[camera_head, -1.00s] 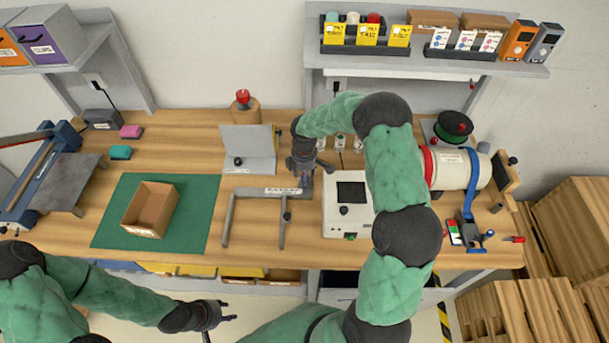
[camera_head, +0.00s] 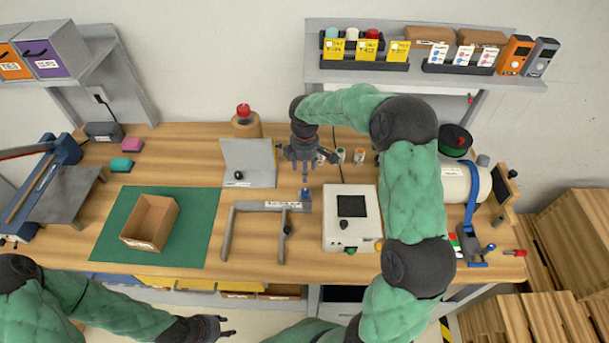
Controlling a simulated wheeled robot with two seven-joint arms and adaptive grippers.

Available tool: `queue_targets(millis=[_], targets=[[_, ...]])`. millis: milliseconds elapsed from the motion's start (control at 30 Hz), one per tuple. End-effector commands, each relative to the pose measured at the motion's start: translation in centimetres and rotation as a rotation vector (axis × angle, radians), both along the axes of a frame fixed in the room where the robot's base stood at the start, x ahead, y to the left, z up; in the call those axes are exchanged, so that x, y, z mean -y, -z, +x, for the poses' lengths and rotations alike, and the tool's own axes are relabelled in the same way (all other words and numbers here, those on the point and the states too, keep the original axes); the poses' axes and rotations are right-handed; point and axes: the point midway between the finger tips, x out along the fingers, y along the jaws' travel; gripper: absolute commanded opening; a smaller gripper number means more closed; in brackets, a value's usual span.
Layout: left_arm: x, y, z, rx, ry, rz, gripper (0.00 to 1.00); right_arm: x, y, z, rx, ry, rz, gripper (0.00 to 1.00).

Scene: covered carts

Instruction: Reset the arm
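My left gripper (camera_head: 226,327) is at the bottom of the head view, in front of the workbench's front edge. Its fingers point right, look apart and hold nothing that I can see. My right arm reaches over the bench from the lower right. My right gripper (camera_head: 305,170) points down above the bench, between the grey angled stand and the white device. A small blue piece (camera_head: 305,194) stands under its fingertips, on the grey frame fixture (camera_head: 262,206). The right fingers are too small to tell whether they are open.
An open cardboard box (camera_head: 151,222) sits on a green mat (camera_head: 203,239). A white device (camera_head: 350,236) stands right of the fixture. A grey stand (camera_head: 249,162) is behind it. A shelf (camera_head: 330,76) with bins and boxes overhangs the back. Wooden crates (camera_head: 575,235) stand at right.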

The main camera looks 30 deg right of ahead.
Motion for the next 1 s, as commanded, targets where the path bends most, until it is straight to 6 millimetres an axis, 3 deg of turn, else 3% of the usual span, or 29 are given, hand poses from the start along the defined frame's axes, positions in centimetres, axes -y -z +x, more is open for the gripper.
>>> queue_targets(millis=[667, 767, 1000], targets=[[0.0, -0.1, 0.0, 0.000, 0.000, 0.000, 0.40, 0.0, -0.7, 0.0, 0.000, 0.000, 0.000, 0.52], [0.0, -0.9, 0.0, 0.000, 0.000, 0.000, 0.40, 0.0, -1.5, 0.0, 0.001, 0.000, 0.000, 0.52], [0.0, -5.0, 0.0, 0.000, 0.000, 0.000, 0.40, 0.0, -5.6, 0.0, 0.001, 0.001, 0.000, 0.52]])
